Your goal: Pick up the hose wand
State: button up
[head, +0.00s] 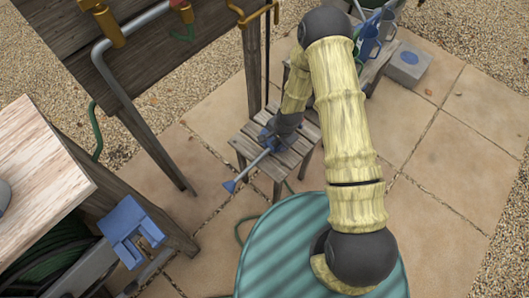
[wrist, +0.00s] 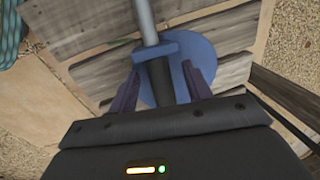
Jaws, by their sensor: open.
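The hose wand (head: 252,165) lies on a small slatted wooden stool (head: 293,155), its blue flared end sticking out past the stool's left edge. In the wrist view the wand's grey tube (wrist: 145,22) runs up from a blue collar and a dark grip (wrist: 158,78), with a blue disc (wrist: 181,68) beneath or beside it. My gripper (wrist: 160,90) is open, one finger on each side of the dark grip, with gaps visible. In the head view my gripper (head: 273,136) is over the stool and hides part of the wand.
A wooden table (head: 40,165) stands at the left, with a blue piece (head: 130,230) and a green hose reel (head: 52,258) below it. A post (head: 252,65) rises behind the stool. Blue cans (head: 368,42) and a grey block (head: 408,65) are at the back. Paving at right is clear.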

grip_shut()
jog(key=shift+r, duration=0.1)
notch_tip(320, 180, up, 10)
jog(key=p, duration=0.2)
dwell(0.4)
dwell(0.7)
